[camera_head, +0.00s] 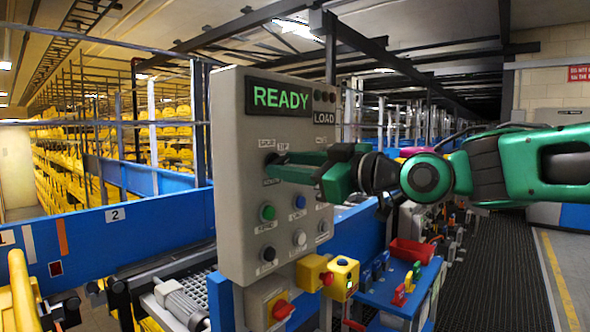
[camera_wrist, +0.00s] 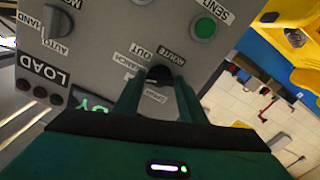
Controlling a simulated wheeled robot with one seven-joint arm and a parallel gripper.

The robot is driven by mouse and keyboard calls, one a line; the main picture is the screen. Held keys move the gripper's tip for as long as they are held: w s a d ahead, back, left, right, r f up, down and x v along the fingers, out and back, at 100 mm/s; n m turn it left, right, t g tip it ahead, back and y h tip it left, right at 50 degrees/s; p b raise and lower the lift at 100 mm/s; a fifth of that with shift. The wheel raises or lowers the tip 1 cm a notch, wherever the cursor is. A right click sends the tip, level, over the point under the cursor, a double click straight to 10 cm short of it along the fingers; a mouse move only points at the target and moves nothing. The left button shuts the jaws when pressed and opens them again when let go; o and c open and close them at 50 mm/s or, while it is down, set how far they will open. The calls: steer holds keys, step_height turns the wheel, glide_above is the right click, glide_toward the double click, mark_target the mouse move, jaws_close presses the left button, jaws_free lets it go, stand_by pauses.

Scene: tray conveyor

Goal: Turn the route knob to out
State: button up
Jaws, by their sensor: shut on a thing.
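The grey control panel (camera_head: 232,215) faces me in the middle of the head view, with a lit green READY sign (camera_head: 279,97). My gripper (camera_head: 272,168) reaches it from the right. In the wrist view my gripper (camera_wrist: 157,88) is shut on the dark round route knob (camera_wrist: 159,73), one finger on each side. The ROUTE label (camera_wrist: 173,55) and OUT label (camera_wrist: 141,51) sit beside the knob, with two more labels around it, partly blurred. The fingers hide much of the knob, so I cannot tell which label it points to.
A green SEND button (camera_wrist: 204,27) and an AUTO/HAND knob (camera_wrist: 56,24) flank the route knob. Lower on the panel are more buttons, with a yellow box with a red knob (camera_head: 342,278) beside it. A blue conveyor (camera_head: 130,237) lies left; a dark walkway (camera_head: 495,275) lies right.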

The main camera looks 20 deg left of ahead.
steer(key=m, duration=0.4)
steer(key=shift+r+m, duration=0.1)
steer(key=shift+m, duration=0.3)
steer(key=m, duration=0.5)
steer(key=shift+w, duration=0.1)
steer(key=shift+d+m, duration=0.1)
steer(key=shift+m, duration=0.3)
steer(key=o, duration=1.1)
steer(key=shift+c, duration=0.2)
steer(key=v, duration=1)
steer(key=shift+d, duration=0.3)
